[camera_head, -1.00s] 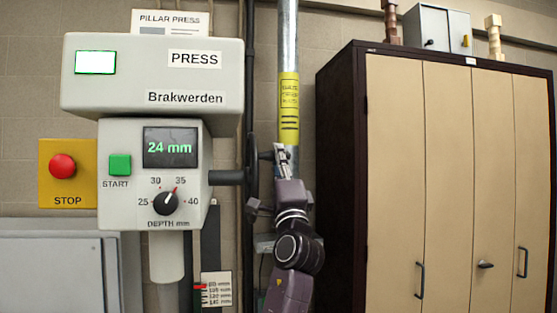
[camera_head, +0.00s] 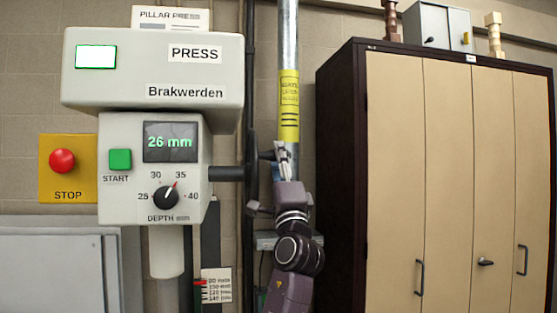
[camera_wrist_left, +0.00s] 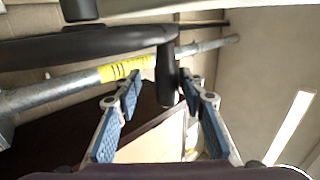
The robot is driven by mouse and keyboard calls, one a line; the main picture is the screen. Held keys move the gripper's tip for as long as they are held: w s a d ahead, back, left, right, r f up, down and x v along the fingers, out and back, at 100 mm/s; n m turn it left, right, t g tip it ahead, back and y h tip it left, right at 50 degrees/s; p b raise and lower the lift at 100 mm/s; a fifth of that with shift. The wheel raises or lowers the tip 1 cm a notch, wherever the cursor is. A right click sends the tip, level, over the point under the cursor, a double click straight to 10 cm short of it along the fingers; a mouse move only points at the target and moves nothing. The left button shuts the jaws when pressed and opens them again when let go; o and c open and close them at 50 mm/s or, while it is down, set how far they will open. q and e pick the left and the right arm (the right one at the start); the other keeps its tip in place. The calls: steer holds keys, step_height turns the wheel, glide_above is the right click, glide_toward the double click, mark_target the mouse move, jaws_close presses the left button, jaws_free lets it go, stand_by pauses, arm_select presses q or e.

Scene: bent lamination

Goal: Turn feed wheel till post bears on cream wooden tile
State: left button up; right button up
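The feed wheel (camera_head: 252,150) stands edge-on at the right side of the press in the head view. In the left wrist view its dark rim (camera_wrist_left: 90,45) crosses the upper left. The wheel's black handle (camera_wrist_left: 168,85) points down between the fingers of my left gripper (camera_wrist_left: 160,88), with a visible gap on the left finger's side. My left gripper is also at the wheel in the head view (camera_head: 279,158). The grey post (camera_head: 166,255) hangs below the press head. The display (camera_head: 170,142) reads 26 mm. The cream wooden tile and my right gripper are out of view.
A metal pipe (camera_head: 288,40) with a yellow label runs close behind my left gripper. A dark-framed cabinet with cream doors (camera_head: 395,180) stands to the right. The red stop button (camera_head: 62,160), green start button (camera_head: 120,159) and depth dial (camera_head: 166,198) are on the left.

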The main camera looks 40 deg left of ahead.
arm_select(q)
steer(key=shift+r, duration=0.1)
steer(key=shift+s+d, duration=0.1)
steer(key=shift+d, duration=0.05)
steer(key=v, duration=1.2)
